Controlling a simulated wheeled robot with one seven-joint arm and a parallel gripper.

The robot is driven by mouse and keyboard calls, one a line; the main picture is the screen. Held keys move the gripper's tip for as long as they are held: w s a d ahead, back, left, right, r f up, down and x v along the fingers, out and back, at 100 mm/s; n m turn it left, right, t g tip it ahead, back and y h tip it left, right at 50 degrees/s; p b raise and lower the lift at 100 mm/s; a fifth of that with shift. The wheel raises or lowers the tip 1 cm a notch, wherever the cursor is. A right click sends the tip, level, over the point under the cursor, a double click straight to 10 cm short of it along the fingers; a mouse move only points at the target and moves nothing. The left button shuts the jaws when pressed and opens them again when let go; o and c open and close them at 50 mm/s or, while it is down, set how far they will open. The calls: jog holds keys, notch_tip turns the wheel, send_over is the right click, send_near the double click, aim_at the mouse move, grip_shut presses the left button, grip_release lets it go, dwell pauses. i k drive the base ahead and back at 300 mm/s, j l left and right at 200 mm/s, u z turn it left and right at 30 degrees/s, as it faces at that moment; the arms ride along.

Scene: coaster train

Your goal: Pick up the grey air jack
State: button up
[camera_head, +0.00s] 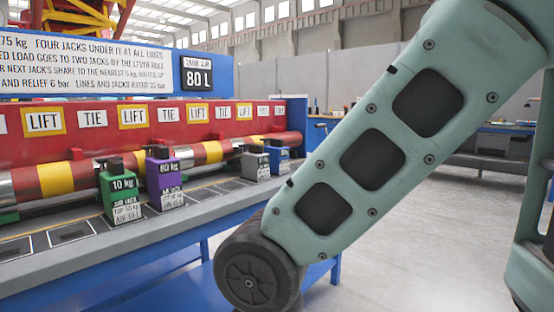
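The grey air jack (255,166) stands upright on the bench, right of the purple jack and just left of the blue one. It looks small, and its label is too small to read. My gripper is outside the picture, so whether it is open or shut does not show. My green arm link crosses the right half of the view, with its dark round joint at the bottom, in front of the bench's right end.
The green jack (120,196) marked 10 kg, the purple jack (164,183) marked 60 kg and the blue jack (279,160) stand in the same row. Behind them runs a red and yellow tube (56,180) below a red panel (75,135) with LIFT and TIE signs. Open floor lies right.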

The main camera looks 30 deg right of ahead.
aim_at(255, 168)
jog(key=i+l, duration=0.85)
jog(key=l+z, duration=0.05)
jog(key=l, duration=0.1)
